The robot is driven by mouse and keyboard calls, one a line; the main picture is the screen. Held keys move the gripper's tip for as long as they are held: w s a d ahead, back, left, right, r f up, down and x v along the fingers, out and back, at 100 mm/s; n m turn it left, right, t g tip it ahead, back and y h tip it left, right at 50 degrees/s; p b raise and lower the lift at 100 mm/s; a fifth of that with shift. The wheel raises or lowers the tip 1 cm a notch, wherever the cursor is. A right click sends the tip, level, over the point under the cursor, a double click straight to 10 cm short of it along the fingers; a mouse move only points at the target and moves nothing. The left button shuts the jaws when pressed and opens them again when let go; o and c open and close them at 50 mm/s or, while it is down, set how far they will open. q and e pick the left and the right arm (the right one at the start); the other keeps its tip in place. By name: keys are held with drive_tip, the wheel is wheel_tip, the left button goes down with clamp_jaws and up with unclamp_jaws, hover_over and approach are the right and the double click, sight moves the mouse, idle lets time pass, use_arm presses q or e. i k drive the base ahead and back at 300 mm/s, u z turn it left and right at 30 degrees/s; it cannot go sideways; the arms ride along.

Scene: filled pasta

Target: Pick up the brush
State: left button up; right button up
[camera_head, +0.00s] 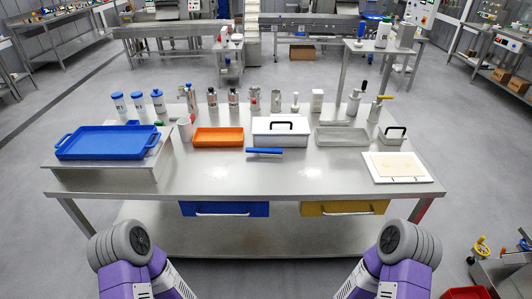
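No object is clearly recognisable as the brush at this size. A blue bar-shaped item (265,151) lies on the steel table (300,180), in front of a white lidded box (281,138) with a black handle; it may be the brush, but I cannot tell. My two purple and grey arms show at the bottom left and bottom right edges. Neither gripper is in the picture, so whether they are open or shut is hidden.
A blue tray (105,154) sits on a raised steel stand at left. An orange tray (218,144), a grey tray (342,142) and a white board (395,179) are on the table. Several bottles and tools line the back. The table's front middle is clear.

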sight(268, 152)
drive_tip(key=z, duration=1.4)
drive_tip(key=i, duration=0.8)
drive_tip(key=u, duration=1.2)
